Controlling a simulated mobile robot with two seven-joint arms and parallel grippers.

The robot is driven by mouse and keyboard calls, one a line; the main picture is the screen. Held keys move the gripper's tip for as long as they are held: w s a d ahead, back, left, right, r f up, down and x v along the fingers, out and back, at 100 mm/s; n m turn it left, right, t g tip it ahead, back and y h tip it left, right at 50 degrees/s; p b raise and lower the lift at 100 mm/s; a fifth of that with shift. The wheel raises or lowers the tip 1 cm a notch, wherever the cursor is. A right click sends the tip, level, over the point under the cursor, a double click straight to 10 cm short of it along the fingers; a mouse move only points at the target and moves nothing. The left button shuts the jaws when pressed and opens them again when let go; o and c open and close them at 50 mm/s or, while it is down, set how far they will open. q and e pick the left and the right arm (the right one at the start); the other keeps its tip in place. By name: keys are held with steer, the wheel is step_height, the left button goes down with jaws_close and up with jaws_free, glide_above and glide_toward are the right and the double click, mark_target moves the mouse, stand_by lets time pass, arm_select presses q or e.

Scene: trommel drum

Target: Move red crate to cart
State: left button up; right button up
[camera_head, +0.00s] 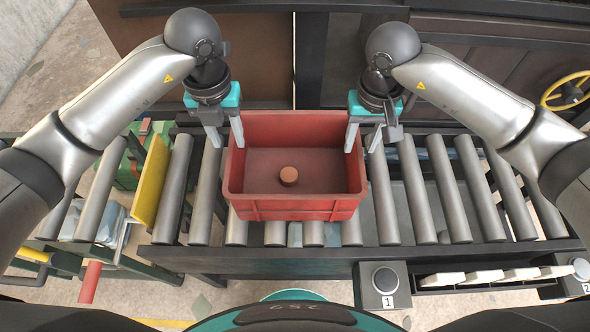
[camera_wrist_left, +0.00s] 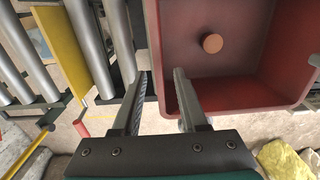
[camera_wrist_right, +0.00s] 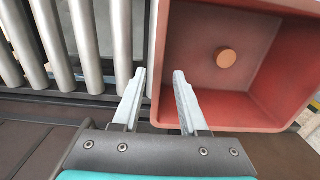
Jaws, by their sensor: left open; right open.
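The red crate (camera_head: 290,207) sits upright on the roller conveyor in the head view, with one small round orange-brown piece (camera_head: 289,176) on its floor. My left gripper (camera_head: 226,140) is open at the crate's left wall; in the left wrist view its fingers (camera_wrist_left: 158,85) stand on either side of the wall. My right gripper (camera_head: 362,145) is open at the right wall; in the right wrist view its fingers (camera_wrist_right: 160,80) straddle that wall. The crate also shows in the left wrist view (camera_wrist_left: 240,95) and right wrist view (camera_wrist_right: 215,115). I cannot make out a cart for certain.
Rollers (camera_head: 410,190) run left and right of the crate. A yellow plate (camera_head: 150,180) stands across the rollers at left, near a green box (camera_head: 128,172). A button box (camera_head: 383,285) marked 1 is in front. A yellow handwheel (camera_head: 570,91) is at back right.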

mark_target(353, 166)
arm_select(q)
step_height(353, 166, down, 10)
steer(key=shift+r, duration=0.2)
arm_select(e)
step_height(353, 166, down, 10)
steer(key=shift+r, duration=0.2)
arm_select(q)
jaws_close()
arm_select(e)
jaws_close()
arm_select(q)
steer(key=shift+r, duration=0.1)
stand_by(0.5)
